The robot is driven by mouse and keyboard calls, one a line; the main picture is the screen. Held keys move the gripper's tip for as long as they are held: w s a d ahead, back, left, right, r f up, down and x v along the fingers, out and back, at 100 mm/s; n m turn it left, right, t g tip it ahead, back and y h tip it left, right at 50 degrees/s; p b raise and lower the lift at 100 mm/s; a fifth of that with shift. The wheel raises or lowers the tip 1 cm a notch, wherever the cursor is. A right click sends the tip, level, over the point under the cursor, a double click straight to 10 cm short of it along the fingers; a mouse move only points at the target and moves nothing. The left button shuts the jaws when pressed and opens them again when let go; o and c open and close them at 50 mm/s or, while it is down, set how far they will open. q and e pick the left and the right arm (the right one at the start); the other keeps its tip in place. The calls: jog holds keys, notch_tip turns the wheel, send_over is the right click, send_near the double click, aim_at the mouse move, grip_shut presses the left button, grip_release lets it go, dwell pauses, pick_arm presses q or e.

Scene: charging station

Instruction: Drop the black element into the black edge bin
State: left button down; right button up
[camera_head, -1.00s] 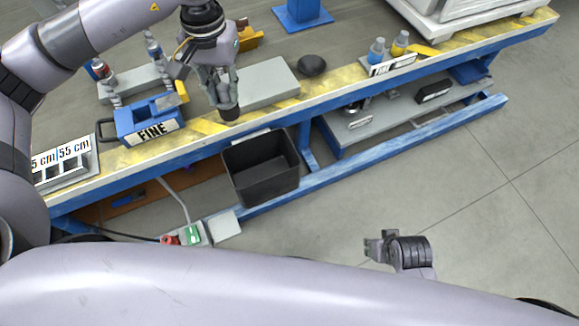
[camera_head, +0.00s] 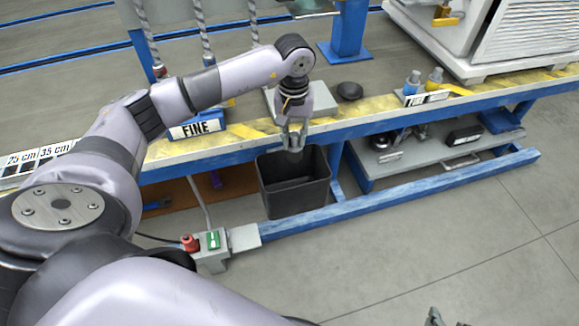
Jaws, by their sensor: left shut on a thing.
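My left gripper (camera_head: 292,138) points down over the black edge bin (camera_head: 292,202), near the table's front edge. It is shut on the black element (camera_head: 293,151), a small dark piece mostly hidden between the fingers. The element is above the bin's back part, close to the rim. The bin is an open black box hanging at the table's front side, and the part of its inside that shows looks empty. My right gripper (camera_head: 436,318) barely shows at the bottom edge, and its fingers cannot be made out.
The table (camera_head: 380,108) has a yellow striped edge. A dark round object (camera_head: 349,90), a blue bottle (camera_head: 412,84) and a yellow bottle (camera_head: 434,78) stand on it. A FINE-labelled holder (camera_head: 196,127) is left. Below are a shelf (camera_head: 410,158) and a switch box (camera_head: 212,242).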

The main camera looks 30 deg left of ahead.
pick_arm(q)
notch_tip(320, 180, down, 8)
jog(key=a+b, duration=0.2)
jog(key=b, duration=0.2)
jog(key=shift+a+f+n, duration=0.2)
jog(key=shift+n, duration=0.2)
pick_arm(e)
jog(key=w+a+r+t+y, duration=0.1)
jog(key=w+r+t, duration=0.3)
jog(key=r, duration=0.4)
jog(key=w+a+r+t+y, duration=0.2)
jog(key=w+a+r+t, duration=0.1)
jog(key=w+r+t, duration=0.2)
jog(key=shift+w+a+r+n+t, duration=0.35)
jog(key=shift+r+t, duration=0.65)
jog(key=shift+r, duration=1.05)
jog(key=shift+s, duration=0.1)
pick_arm(q)
jog(key=c, duration=1.3)
grip_release()
pick_arm(e)
jog(key=shift+f, duration=0.1)
